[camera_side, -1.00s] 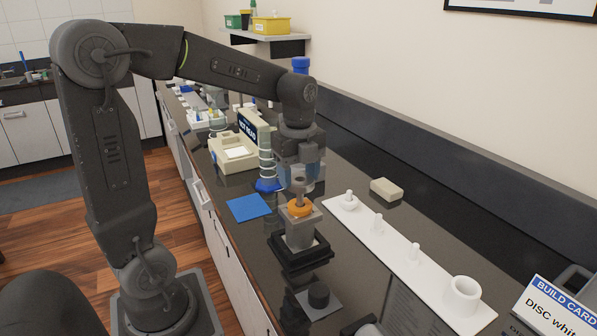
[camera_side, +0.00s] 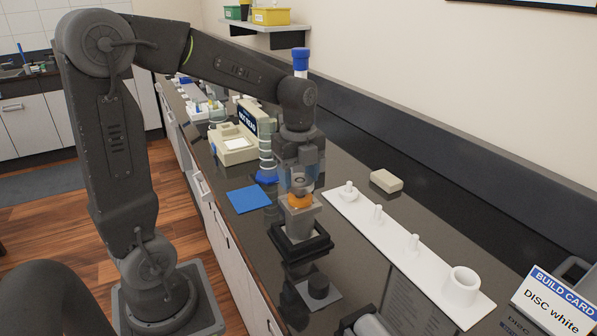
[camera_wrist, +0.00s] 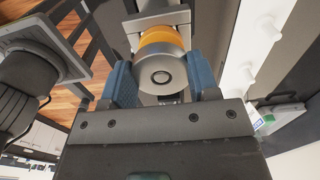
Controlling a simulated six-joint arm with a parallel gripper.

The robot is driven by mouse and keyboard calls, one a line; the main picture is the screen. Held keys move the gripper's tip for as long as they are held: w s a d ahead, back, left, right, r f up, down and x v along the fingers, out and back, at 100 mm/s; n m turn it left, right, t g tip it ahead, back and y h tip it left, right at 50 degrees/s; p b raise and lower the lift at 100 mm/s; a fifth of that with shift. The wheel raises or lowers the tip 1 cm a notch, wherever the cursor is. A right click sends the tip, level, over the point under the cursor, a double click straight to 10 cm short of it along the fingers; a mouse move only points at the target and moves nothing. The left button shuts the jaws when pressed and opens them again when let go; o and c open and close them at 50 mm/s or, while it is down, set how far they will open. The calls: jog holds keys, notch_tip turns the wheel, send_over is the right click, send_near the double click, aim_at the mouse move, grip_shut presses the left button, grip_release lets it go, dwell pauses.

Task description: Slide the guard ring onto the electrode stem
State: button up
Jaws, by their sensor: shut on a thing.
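My gripper (camera_side: 300,178) is low over a grey block stand (camera_side: 299,222) that carries an orange collar (camera_side: 300,201). Its blue fingers are shut on a grey metal disc with a centre hole, which I take to be the guard ring (camera_wrist: 160,66). In the wrist view the ring lies between the fingers, right over the orange collar (camera_wrist: 161,36). A small round end shows inside the ring's hole, perhaps the electrode stem's tip (camera_wrist: 162,77). The ring's underside is hidden, so I cannot tell whether it touches the collar.
A white strip (camera_side: 440,264) with several pegs and a white cup (camera_side: 461,286) lies to the right. A beige block (camera_side: 386,181) is behind it. A blue mat (camera_side: 248,199) and a beige instrument (camera_side: 233,145) are left. A build card (camera_side: 558,303) stands front right.

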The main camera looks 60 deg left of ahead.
aim_at(298, 178)
jog(key=shift+f, duration=1)
jog(key=o, duration=1.1)
notch_tip(298, 178, up, 14)
jog(key=shift+f, duration=0.1)
jog(key=s+d+f+n+t, duration=0.5)
jog(key=s+d+n, duration=0.5)
jog(key=n, duration=0.8)
notch_tip(298, 178, down, 2)
jog(key=shift+s+d+f+t, duration=0.1)
jog(key=shift+s+d+t, duration=0.2)
jog(key=shift+s, duration=0.5)
